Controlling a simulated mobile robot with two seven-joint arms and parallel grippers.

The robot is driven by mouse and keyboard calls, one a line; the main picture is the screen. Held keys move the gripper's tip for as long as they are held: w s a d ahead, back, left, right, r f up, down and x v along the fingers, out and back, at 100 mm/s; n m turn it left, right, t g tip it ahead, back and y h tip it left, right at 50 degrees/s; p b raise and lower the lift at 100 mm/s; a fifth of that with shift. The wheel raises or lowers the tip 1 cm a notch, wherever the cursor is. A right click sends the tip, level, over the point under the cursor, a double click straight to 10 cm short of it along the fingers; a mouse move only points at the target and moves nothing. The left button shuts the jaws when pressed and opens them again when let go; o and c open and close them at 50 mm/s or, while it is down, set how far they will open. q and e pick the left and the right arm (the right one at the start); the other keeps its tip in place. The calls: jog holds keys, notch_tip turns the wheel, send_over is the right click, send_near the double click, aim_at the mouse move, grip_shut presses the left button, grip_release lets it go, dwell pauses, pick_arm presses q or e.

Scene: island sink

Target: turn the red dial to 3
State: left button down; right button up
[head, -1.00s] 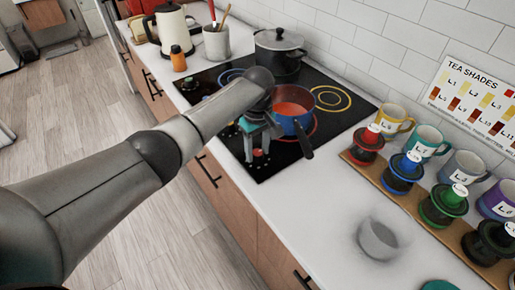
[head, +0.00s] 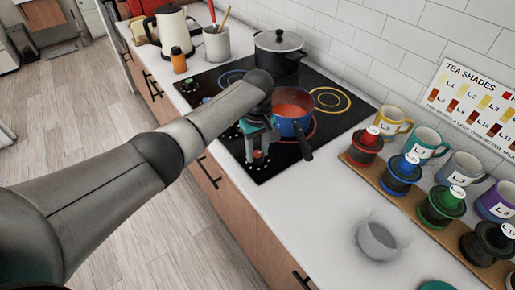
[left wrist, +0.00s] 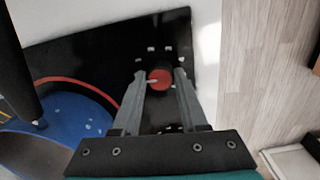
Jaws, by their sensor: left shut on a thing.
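The red dial (head: 258,156) is on the black cooktop (head: 277,172), near its front right corner. In the left wrist view the red dial (left wrist: 160,80) sits between my fingertips, with a pale pointer mark towards its left side. Several small white marks ring it, too small to read. My left gripper (left wrist: 160,75) is shut on the dial, one finger on each side. In the head view my left gripper (head: 256,147) reaches down to the dial and hides part of it. My right gripper is in neither view.
A blue pot with red contents (head: 292,105) stands just beside my gripper, its dark handle (head: 305,147) pointing towards the front edge. A black lidded pot (head: 280,52) stands behind. Colored dispensers and mugs stand on the right. The counter right of the cooktop is clear up to a white bowl (head: 377,240).

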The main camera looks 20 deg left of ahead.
pick_arm(q)
jog(key=m+p, duration=0.1)
jog(key=m, duration=0.1)
jog(key=shift+r+m+p, duration=0.15)
jog(key=shift+m+p, duration=0.15)
jog(key=shift+p, duration=0.1)
jog(key=shift+m+p, duration=0.5)
jog(key=shift+m, duration=0.3)
jog(key=m+p, duration=0.1)
jog(key=m, duration=0.1)
jog(key=shift+m, duration=0.4)
jog(key=m, duration=0.2)
jog(key=shift+m+p, duration=0.3)
jog(key=m, duration=0.6)
jog(key=shift+m+p, duration=0.3)
jog(key=shift+p, duration=0.05)
jog(key=m, duration=0.6)
jog(key=shift+w+m, duration=0.1)
jog(key=shift+m, duration=0.3)
jog(key=shift+c, duration=2.2)
grip_release()
